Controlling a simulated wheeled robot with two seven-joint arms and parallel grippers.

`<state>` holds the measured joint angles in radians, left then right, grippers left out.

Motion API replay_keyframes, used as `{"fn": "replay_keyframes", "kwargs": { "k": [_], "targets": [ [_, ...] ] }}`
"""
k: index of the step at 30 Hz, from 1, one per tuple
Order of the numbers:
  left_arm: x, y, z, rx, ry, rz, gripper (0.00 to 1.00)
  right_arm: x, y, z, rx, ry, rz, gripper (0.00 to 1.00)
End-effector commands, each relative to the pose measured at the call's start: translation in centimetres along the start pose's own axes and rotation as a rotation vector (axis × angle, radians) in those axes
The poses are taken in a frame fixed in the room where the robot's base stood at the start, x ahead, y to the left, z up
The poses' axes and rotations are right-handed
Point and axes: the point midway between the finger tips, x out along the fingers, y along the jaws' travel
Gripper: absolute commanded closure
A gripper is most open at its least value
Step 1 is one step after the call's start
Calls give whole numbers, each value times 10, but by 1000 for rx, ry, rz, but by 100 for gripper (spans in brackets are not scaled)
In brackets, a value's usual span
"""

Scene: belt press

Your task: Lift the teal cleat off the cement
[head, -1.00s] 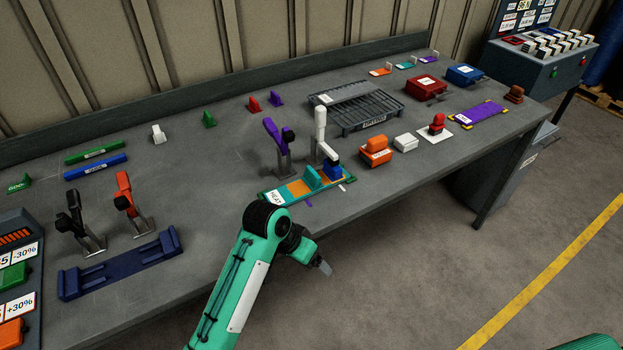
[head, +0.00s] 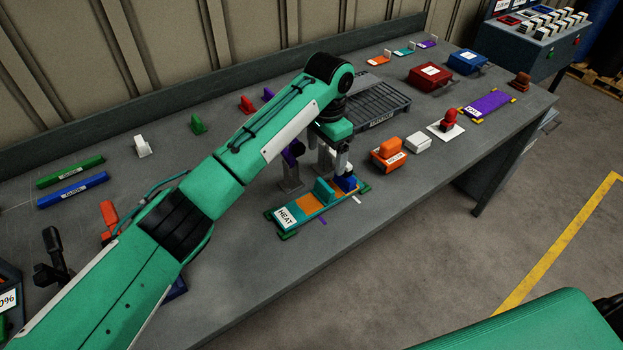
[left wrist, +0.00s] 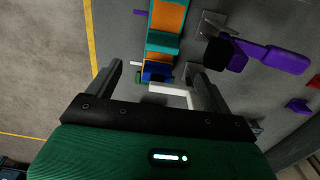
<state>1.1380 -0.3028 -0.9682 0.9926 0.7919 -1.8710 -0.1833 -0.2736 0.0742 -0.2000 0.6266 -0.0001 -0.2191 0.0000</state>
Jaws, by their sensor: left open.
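A blue block (head: 346,183) is on the same strip, to the cleat's right. My left gripper (head: 333,158) is open and points down above the blue block end, not around the cleat. In the left wrist view, the white clamp (left wrist: 172,90) and the blue block (left wrist: 157,72) appear between its fingers. Contact there cannot be told. My right gripper is not in view.
A purple-handled clamp (head: 290,158) stands just behind the strip, partly hidden by my left arm. An orange block (head: 388,156), a white block (head: 418,141) and a red-knobbed stamp (head: 449,122) stand to the right. The table's front edge has free room.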

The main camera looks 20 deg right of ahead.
Motion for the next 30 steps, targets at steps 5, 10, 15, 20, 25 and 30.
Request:
{"fn": "replay_keyframes", "kwargs": {
  "k": [5,10,15,20,25,30],
  "targets": [
    [13,0,0,1,-8,-1,16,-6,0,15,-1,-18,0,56],
    [48,-1,0,1,-7,0,16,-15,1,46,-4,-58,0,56],
    [74,-1,-1,0,-5,-1,16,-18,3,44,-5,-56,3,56],
    [84,-2,-1,1,-4,-2,16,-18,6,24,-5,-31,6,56],
    [98,-6,-3,0,-6,-2,16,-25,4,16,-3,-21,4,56],
    [118,-9,-6,1,-6,-1,16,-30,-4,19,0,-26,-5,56]
  ]
}}
